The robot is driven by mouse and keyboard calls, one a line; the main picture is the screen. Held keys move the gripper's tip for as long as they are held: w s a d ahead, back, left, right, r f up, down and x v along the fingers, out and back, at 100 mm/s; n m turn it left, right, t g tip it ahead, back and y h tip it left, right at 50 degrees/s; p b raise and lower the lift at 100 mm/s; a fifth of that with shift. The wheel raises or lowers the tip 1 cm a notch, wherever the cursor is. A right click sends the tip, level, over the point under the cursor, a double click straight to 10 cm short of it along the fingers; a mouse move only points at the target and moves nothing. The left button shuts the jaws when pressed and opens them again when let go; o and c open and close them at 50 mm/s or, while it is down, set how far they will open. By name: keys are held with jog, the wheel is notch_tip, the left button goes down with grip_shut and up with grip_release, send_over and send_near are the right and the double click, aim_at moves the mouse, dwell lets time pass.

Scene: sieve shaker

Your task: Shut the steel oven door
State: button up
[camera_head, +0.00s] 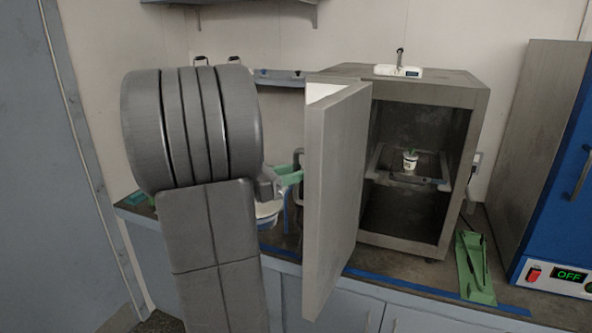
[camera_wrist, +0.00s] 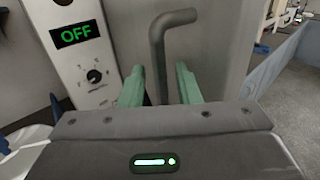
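The steel oven door (camera_head: 335,190) stands wide open toward me, hinged on the left side of the steel oven (camera_head: 463,98). In the wrist view, the grey bent door handle (camera_wrist: 158,50) rises in front of the door face. My gripper (camera_wrist: 160,75) has its green fingers apart, one on each side of the handle, with a visible gap beside each. In the head view, my gripper (camera_head: 289,176) is just left of the door, partly hidden by my arm.
A blue-fronted unit (camera_head: 566,210) stands at the right, its display reading OFF. A green tray (camera_head: 475,268) lies on the counter right of the oven. A white device (camera_head: 398,71) sits on top of the oven. The wrist view shows a control panel (camera_wrist: 80,60) reading OFF.

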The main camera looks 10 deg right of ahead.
jog(key=shift+w+d, duration=0.1)
jog(key=shift+d, duration=0.2)
jog(key=shift+c, duration=0.2)
grip_shut()
jog(key=shift+d, duration=0.1)
